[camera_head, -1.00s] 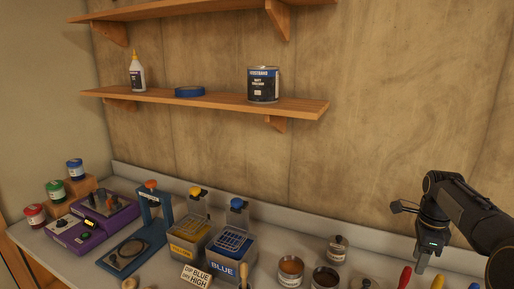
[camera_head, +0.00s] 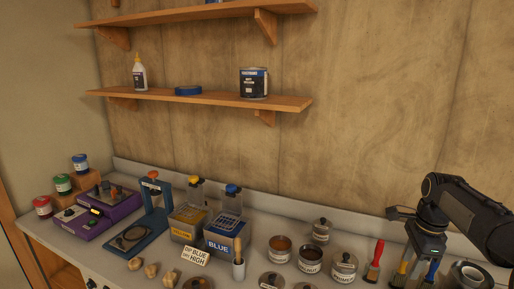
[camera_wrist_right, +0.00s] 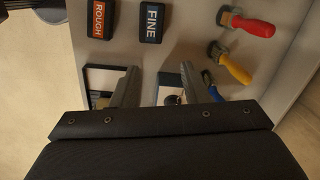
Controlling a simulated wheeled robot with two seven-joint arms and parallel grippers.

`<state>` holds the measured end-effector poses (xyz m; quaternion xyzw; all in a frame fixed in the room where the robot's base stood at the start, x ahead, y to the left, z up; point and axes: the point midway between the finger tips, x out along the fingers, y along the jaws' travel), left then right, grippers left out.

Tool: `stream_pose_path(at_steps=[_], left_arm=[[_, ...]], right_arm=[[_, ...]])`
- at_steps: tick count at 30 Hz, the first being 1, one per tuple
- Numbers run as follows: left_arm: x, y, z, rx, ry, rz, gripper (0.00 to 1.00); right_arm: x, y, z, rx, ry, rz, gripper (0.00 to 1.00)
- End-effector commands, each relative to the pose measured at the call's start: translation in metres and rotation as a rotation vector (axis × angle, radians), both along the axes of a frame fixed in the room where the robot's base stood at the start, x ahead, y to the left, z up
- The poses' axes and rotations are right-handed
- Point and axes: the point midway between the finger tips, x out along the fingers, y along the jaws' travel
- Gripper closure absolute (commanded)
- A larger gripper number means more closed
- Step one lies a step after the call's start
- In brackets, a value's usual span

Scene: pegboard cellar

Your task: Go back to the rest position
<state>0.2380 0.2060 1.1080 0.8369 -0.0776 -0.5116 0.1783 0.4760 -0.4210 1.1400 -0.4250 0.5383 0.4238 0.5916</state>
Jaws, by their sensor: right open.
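My right gripper (camera_head: 420,262) hangs over the right part of the bench in the head view, pointing down, near the brushes. In the right wrist view its two fingers (camera_wrist_right: 160,88) are apart with nothing held between them. Below them lie a dark-framed pad and a pale item with a dark round spot, both partly hidden by the gripper. My left gripper is not in view.
Tins (camera_head: 310,259), a blue tank (camera_head: 224,240) and a yellow tank (camera_head: 187,222) line the bench. ROUGH (camera_wrist_right: 101,20) and FINE (camera_wrist_right: 152,22) blocks lie below the wrist. A shelf (camera_head: 210,100) hangs above.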

Motion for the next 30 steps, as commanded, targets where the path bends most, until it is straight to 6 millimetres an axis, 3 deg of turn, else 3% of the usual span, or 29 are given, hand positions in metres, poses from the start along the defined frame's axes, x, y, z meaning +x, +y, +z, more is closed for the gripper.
stream_pose_path(at_steps=[8, 14, 21, 25, 30], left_arm=[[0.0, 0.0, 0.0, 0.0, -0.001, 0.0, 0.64], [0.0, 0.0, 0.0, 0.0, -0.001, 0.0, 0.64], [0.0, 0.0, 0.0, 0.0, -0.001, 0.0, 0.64], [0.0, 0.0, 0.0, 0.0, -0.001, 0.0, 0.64], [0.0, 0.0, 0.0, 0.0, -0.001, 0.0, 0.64]], right_arm=[[-0.044, 0.042, 0.022, 0.031, -0.128, 0.325, 0.59], [-0.102, 0.096, 0.031, 0.016, -0.292, 0.715, 0.59], [-0.196, 0.178, 0.003, -0.127, -0.539, 1.321, 0.59], [-0.225, 0.203, -0.018, -0.209, -0.609, 1.519, 0.59], [-0.238, 0.215, -0.031, -0.256, -0.64, 1.621, 0.59]])
